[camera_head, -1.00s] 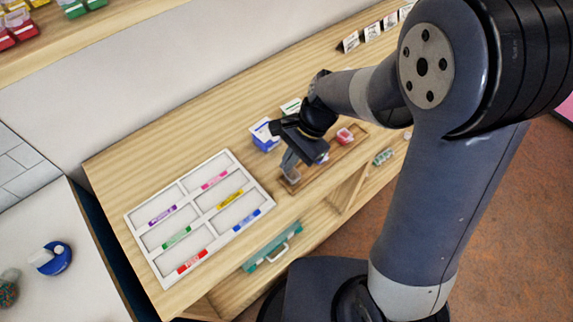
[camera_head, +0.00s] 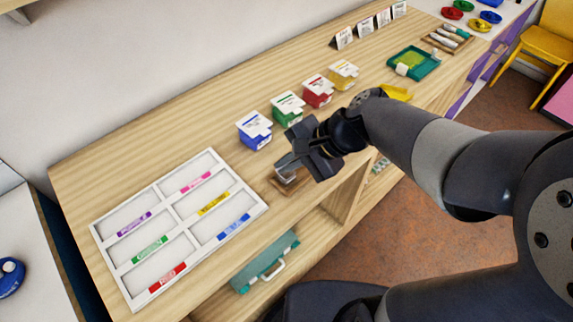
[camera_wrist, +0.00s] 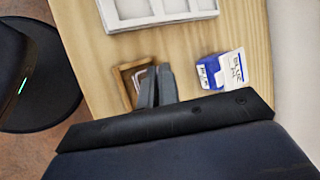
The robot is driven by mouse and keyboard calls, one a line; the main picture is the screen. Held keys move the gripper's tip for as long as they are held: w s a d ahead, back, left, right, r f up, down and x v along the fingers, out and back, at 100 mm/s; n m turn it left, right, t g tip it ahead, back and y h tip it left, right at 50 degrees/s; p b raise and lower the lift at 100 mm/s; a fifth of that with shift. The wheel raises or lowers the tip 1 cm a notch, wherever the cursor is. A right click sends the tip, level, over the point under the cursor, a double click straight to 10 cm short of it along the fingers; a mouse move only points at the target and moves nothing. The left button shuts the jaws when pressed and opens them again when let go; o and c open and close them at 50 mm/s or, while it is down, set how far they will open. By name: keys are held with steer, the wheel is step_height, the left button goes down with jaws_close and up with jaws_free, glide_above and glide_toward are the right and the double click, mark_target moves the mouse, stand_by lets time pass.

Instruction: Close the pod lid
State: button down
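My gripper (camera_head: 282,166) is low over the left end of a small wooden tray (camera_head: 298,191), and hides most of that tray. In the wrist view its two grey fingers (camera_wrist: 157,80) lie side by side with no clear gap, so it looks shut. Beside them in the tray (camera_wrist: 124,84) is a pale, clear-looking outline (camera_wrist: 139,77), which may be part of a pod. Its lid and whether it is open cannot be made out. Other contents of the tray are hidden behind my gripper and arm.
Blue (camera_head: 255,131), green (camera_head: 288,108), red (camera_head: 318,91) and yellow (camera_head: 343,75) boxes with white tops stand behind the tray. A white divided board (camera_head: 165,249) lies to the left. A green tray (camera_head: 416,68) is further right. Bare wood lies between board and boxes.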

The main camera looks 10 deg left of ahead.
stand_by(0.4)
steer(key=c, duration=1.6)
jaws_free()
steer(key=shift+c, duration=0.2)
